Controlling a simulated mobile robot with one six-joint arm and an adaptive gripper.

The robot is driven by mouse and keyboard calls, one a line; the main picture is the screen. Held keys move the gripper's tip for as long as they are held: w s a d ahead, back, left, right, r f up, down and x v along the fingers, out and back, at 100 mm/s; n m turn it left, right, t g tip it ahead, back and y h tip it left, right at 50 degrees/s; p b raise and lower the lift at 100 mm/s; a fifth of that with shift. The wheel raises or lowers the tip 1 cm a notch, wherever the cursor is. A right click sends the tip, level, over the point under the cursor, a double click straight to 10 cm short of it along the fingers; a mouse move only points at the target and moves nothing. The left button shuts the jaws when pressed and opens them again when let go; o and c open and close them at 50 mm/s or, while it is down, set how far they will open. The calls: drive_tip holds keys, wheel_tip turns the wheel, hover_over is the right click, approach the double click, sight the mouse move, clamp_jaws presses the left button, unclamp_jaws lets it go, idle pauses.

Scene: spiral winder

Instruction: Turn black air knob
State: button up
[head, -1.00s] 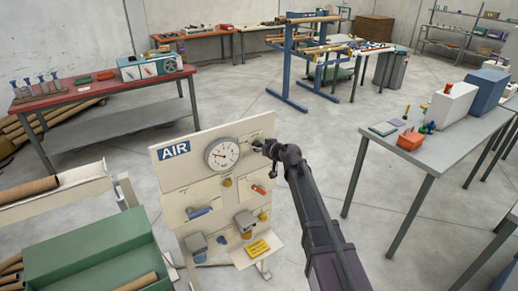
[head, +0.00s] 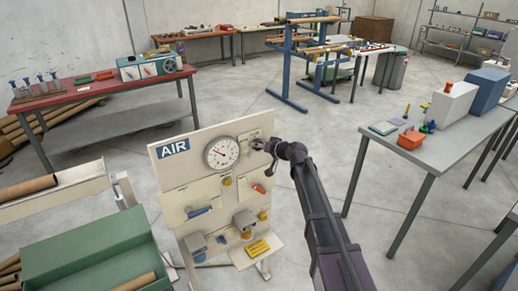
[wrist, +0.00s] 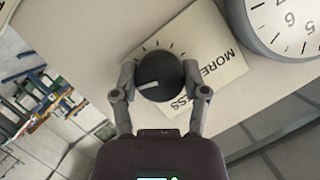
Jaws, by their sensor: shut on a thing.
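The black air knob (wrist: 160,74) is round with a pale pointer bar and sits on a cream label plate reading MORE and LESS. In the wrist view the pointer slants across the knob's lower left. My gripper (wrist: 160,82) has one finger on each side of the knob and is shut on it. In the head view my gripper (head: 266,147) is at the upper right of the cream AIR panel (head: 165,184), right of the round gauge (head: 222,152). The knob is mostly hidden there by the gripper.
The gauge face (wrist: 290,25) is close beside the gripper in the wrist view. A grey table (head: 425,150) stands right, with open floor between.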

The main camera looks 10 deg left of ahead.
drive_tip(key=m+y+b, duration=0.1)
drive_tip(key=m+b, duration=0.1)
drive_tip(key=m, duration=0.1)
drive_tip(key=shift+f+g+y, duration=0.2)
drive_tip(key=shift+g+y, duration=0.2)
drive_tip(key=shift+r+m+y+b, duration=0.15)
drive_tip(key=shift+m+y+b, duration=0.55)
drive_tip(key=shift+m, duration=0.8)
drive_tip(key=o, duration=1.1)
drive_tip(key=shift+o, duration=0.2)
drive_tip(key=shift+r, duration=0.1)
